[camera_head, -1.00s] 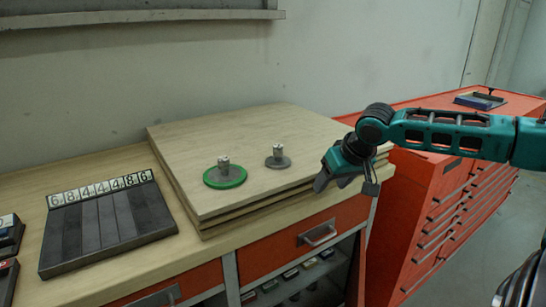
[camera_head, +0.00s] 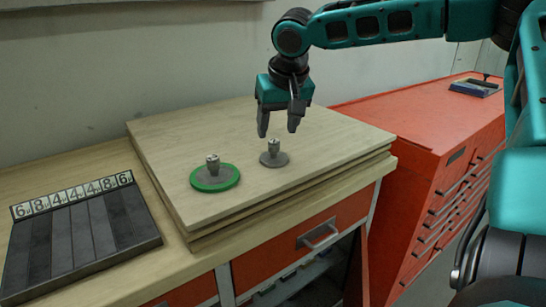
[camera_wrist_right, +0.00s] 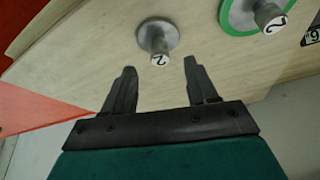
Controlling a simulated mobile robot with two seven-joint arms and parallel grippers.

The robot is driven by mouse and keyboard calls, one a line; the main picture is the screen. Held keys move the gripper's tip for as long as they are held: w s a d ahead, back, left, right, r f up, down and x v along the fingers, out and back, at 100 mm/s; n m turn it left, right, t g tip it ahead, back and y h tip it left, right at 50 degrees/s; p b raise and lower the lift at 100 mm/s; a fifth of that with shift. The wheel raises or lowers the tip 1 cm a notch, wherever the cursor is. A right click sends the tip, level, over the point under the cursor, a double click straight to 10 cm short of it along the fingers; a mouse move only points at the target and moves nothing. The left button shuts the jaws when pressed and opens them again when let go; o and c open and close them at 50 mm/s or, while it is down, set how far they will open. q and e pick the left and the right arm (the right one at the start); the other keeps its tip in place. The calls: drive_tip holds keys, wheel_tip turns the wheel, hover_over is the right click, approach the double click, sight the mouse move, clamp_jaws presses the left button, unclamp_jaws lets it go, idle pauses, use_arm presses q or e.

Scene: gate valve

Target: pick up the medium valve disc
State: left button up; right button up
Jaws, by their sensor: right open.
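A small grey valve disc (camera_head: 266,159) with an upright metal stem lies on the stacked wooden boards (camera_head: 330,157). It also shows in the right wrist view (camera_wrist_right: 169,32), its stem top marked 2. A larger disc with a green rim (camera_head: 215,184) lies to its left, also with a stem; the right wrist view shows part of it (camera_wrist_right: 236,16). The frames do not settle which is the medium one. My right gripper (camera_head: 278,133) is open and empty, pointing down just above the small grey disc, apart from it. My left gripper is out of view.
A dark slotted rack (camera_head: 82,235) with numbered tiles stands at the left on the wooden workbench. An orange drawer cabinet (camera_head: 425,130) stands to the right, with a small blue item (camera_head: 474,88) on top. The boards behind the discs are clear.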

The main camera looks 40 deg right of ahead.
sight(274, 141)
drive_tip(key=x, duration=0.6)
drive_tip(key=shift+w+d+b, duration=0.1)
drive_tip(key=shift+w+b, duration=0.05)
drive_tip(key=shift+b, duration=0.15)
drive_tip(key=shift+c, duration=0.5)
drive_tip(key=shift+r, duration=0.1)
clamp_jaws()
